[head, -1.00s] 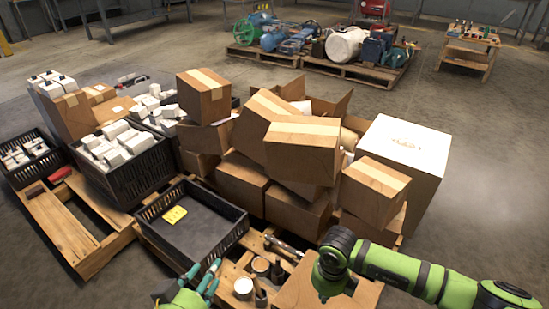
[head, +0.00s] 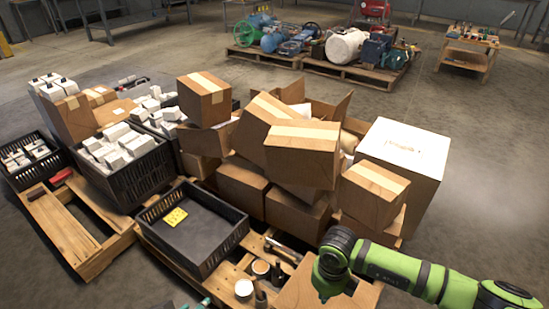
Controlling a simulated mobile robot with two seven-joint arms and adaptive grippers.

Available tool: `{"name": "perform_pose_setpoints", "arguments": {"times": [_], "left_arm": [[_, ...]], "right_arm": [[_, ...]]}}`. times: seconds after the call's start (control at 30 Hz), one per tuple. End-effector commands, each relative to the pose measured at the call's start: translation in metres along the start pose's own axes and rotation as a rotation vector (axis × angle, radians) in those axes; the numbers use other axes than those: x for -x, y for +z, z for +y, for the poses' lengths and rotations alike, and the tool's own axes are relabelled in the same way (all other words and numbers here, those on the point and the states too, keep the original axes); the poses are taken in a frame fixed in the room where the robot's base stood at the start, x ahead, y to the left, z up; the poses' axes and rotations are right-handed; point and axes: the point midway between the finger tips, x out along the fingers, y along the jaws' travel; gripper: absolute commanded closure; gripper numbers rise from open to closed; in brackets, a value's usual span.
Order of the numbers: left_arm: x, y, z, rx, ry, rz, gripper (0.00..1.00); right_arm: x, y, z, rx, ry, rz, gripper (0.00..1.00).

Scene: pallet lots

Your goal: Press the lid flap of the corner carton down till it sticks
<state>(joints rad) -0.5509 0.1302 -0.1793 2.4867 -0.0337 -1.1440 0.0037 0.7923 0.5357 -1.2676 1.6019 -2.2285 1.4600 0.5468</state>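A brown carton (head: 292,292) at the front right corner of the front pallet is cut off by the bottom edge. I take it to be the corner carton. My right gripper (head: 328,285) points down over its top, hiding part of it. I cannot tell whether it touches the carton, how its lid flap lies, or whether its fingers are open. Of my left gripper (head: 197,304), only a small teal piece shows at the bottom edge, left of the carton.
A black crate (head: 190,262) with a yellow item (head: 175,217) stands left of the carton. A hammer (head: 283,248) and several small cans and bottles lie between them. Stacked cartons (head: 302,148) and a large white-topped box (head: 405,145) rise behind. The floor at right is clear.

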Motion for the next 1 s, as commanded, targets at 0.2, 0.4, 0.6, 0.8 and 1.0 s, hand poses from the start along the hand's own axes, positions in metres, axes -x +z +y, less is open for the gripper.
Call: {"name": "perform_pose_setpoints", "arguments": {"times": [0.2,0.4,0.6,0.8,1.0], "left_arm": [[0.003,0.018,-0.003,0.007,-0.004,-0.087,0.56],[0.007,0.034,-0.005,0.014,-0.006,-0.167,0.56],[0.012,0.050,-0.007,0.021,-0.008,-0.245,0.56],[0.017,0.061,-0.008,0.025,-0.009,-0.301,0.56],[0.017,0.062,-0.009,0.026,-0.009,-0.307,0.56]], "right_arm": [[0.004,0.000,0.000,0.000,0.000,0.000,1.00],[0.007,0.000,0.000,0.000,0.000,0.000,1.00],[0.010,0.000,0.000,0.000,0.000,0.000,1.00],[0.012,0.000,0.000,0.000,0.000,0.000,1.00],[0.012,0.000,0.000,0.000,0.000,0.000,1.00]]}}
